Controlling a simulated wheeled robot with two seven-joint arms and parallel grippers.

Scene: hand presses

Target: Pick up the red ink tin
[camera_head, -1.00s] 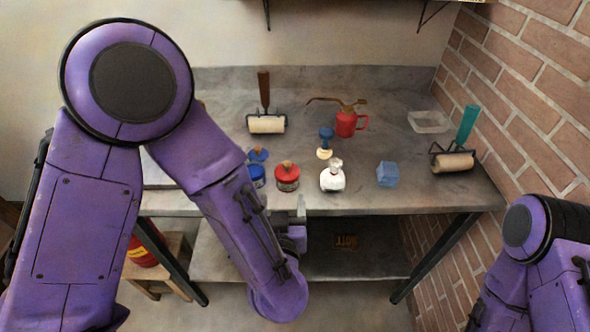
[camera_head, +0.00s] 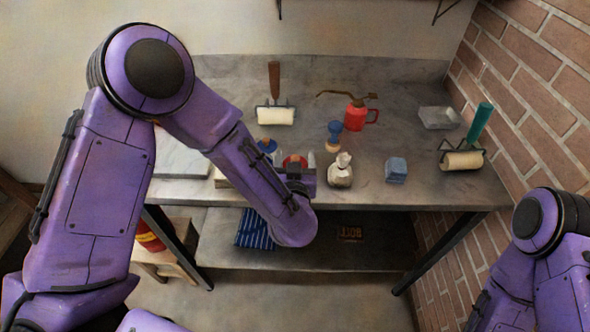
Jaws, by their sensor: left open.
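The red ink tin (camera_head: 293,161) stands on the grey worktable (camera_head: 400,160) near its front edge. Only its top part shows, because my left gripper and forearm cover the rest. My left gripper (camera_head: 297,171) is open, just in front of the tin and overlapping it in the picture. Whether its fingers touch or surround the tin is hidden. My right arm shows at the lower right, but its gripper is out of view.
A blue tin (camera_head: 267,146) stands close left of the red one. A white pouch-like item (camera_head: 340,171) is close to the right, with a blue block (camera_head: 396,170) beyond. A stamp (camera_head: 333,136), red oil can (camera_head: 357,115) and two rollers stand farther off.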

